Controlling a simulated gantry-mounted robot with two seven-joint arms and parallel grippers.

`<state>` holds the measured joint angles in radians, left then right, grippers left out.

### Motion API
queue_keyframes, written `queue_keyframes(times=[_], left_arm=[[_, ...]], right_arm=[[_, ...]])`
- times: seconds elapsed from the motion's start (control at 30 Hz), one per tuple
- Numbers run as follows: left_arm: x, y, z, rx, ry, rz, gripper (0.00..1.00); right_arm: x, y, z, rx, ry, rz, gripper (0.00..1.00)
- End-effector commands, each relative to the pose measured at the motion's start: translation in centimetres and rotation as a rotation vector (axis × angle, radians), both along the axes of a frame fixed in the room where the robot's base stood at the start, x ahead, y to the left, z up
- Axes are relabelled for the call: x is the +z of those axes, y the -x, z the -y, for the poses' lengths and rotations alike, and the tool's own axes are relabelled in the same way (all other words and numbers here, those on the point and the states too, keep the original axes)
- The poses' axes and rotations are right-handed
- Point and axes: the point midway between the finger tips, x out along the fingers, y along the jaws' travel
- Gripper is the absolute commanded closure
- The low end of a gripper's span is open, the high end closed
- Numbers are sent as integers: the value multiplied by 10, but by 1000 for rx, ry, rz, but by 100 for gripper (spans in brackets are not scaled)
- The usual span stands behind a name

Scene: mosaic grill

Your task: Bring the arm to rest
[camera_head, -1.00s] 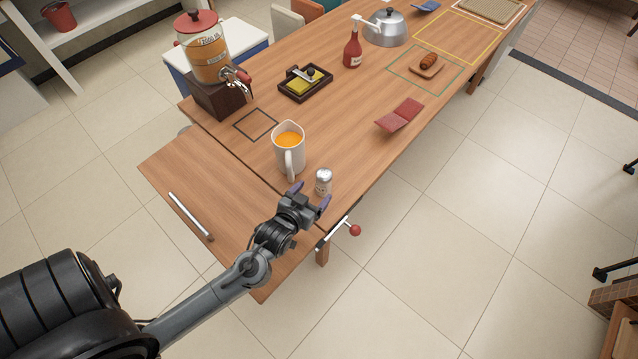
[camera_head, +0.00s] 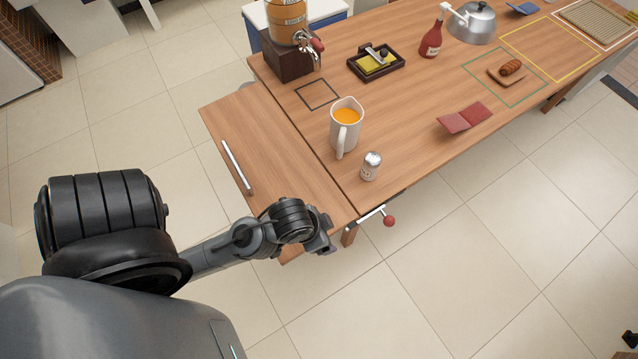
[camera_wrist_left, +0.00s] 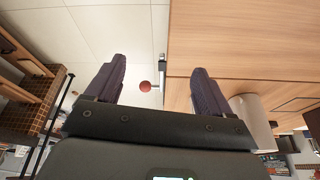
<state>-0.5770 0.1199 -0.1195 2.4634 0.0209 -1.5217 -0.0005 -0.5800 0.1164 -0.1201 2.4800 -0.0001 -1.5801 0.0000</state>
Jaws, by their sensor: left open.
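My left gripper (camera_head: 322,238) is over the near corner of the wooden table (camera_head: 226,112), just left of a lever with a red ball knob (camera_head: 389,221). In the left wrist view its two dark fingers (camera_wrist_left: 158,88) are spread apart with nothing between them. The red knob (camera_wrist_left: 146,86) shows beyond and between the fingers. In the head view the fingertips are mostly hidden behind the wrist. My right gripper is in neither view.
A salt shaker (camera_head: 371,166) and a white jug of orange liquid (camera_head: 346,138) stand near the gripper. A drink dispenser (camera_head: 289,30), red bottle (camera_head: 433,38) and red booklet (camera_head: 465,118) are farther off. Floor in front is clear.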

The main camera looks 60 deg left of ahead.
Motion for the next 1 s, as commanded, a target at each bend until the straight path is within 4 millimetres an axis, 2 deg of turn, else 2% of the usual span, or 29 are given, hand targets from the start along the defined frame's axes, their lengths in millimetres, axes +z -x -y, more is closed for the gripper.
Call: queue_keyframes(times=[0.13,0.4,0.57,0.77,0.87,1.0], left_arm=[[3,10,1,-20,-13,-43,18],[3,11,1,-20,-13,-45,18],[11,10,1,-19,-13,-44,18],[45,10,1,-19,-13,-44,18],[72,10,1,-19,-13,-44,18],[119,10,1,-19,-13,-44,18]], right_arm=[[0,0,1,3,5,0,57],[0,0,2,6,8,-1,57],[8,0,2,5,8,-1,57],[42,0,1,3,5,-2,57],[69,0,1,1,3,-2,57],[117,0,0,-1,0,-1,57]])
